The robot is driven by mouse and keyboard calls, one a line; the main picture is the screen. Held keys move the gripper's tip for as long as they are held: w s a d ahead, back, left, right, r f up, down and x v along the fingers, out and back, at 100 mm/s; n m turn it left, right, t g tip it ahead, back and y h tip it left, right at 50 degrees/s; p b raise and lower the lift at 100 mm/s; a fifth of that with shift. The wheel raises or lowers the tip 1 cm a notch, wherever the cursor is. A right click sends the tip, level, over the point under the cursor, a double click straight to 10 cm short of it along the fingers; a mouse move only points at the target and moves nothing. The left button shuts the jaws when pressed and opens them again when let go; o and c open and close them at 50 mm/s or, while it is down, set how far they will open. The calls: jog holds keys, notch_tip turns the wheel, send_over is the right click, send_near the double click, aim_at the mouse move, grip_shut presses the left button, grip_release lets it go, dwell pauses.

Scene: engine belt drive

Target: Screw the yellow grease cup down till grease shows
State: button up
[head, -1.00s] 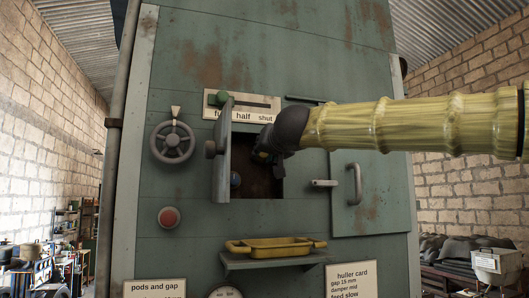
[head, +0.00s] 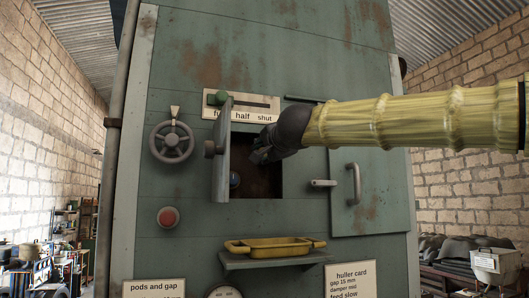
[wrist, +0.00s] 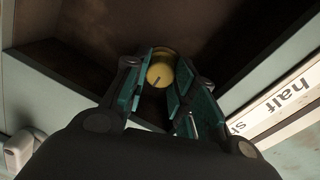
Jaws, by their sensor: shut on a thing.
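The yellow grease cup (wrist: 160,70) shows in the wrist view as a round yellow cap with a short dark line on its face. The teal pads of my gripper (wrist: 162,78) are shut on it, one on each side. In the head view my gripper (head: 258,155) reaches into the dark square opening (head: 262,185) in the green machine. The cup is hidden there behind my gripper. I cannot see any grease.
An open hatch door (head: 221,160) stands out at the opening's left side. A yellow tray (head: 274,246) rests on a shelf below. A door handle (head: 354,184) and a lever (head: 322,183) lie to the right.

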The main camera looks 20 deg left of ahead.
jog(key=shift+f+m+y+b, duration=0.15)
jog(key=shift+m+b, duration=1.6)
jog(key=shift+m, duration=2.8)
jog(key=shift+f+m+y+b, duration=0.2)
jog(key=shift+m+b, duration=1.55)
jog(key=shift+m, duration=2.8)
jog(key=shift+r, duration=0.2)
jog(key=o, duration=0.7)
jog(key=shift+o, duration=0.2)
jog(key=v, duration=1.2)
jog(key=shift+w+d, duration=0.1)
